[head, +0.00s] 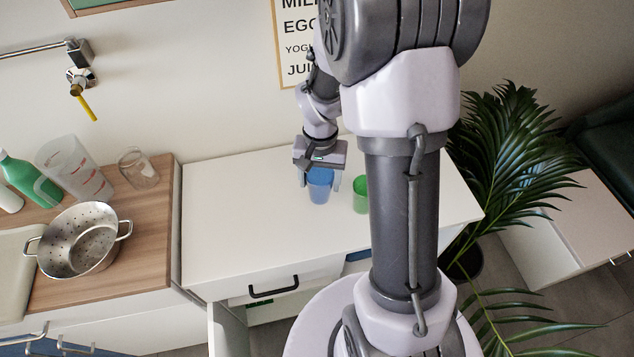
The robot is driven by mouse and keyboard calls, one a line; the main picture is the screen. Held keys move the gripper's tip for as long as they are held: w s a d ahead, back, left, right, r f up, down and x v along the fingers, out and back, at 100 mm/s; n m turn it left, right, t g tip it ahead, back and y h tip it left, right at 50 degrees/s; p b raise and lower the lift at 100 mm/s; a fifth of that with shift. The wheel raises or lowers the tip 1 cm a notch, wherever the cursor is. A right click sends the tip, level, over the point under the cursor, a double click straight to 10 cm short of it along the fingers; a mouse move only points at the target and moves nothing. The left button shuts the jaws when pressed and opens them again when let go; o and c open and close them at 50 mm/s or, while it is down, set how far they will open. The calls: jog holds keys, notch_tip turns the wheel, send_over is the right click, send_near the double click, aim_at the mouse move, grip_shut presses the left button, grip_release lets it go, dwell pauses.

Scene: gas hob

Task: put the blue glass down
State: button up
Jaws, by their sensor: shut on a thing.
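The blue glass (320,186) is in the head view, over the white cabinet top (230,225) right of the wooden counter. My gripper (320,172) comes down from above and is shut on the blue glass, with a finger on each side of it. The glass looks upright. Whether its base touches the white top or is slightly above it, I cannot tell. The upper part of the glass is partly hidden by the gripper.
A green glass (361,195) stands close to the right of the blue glass, partly hidden by my arm. The white top is clear to the left. A colander (80,240), a measuring jug (75,170) and a clear glass jar (138,170) stand on the wooden counter. A plant (515,160) is at right.

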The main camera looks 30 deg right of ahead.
jog(key=shift+f+b, duration=0.7)
jog(key=shift+f, duration=0.9)
jog(key=shift+f, duration=0.2)
jog(key=o, duration=1.5)
jog(key=shift+o, duration=0.2)
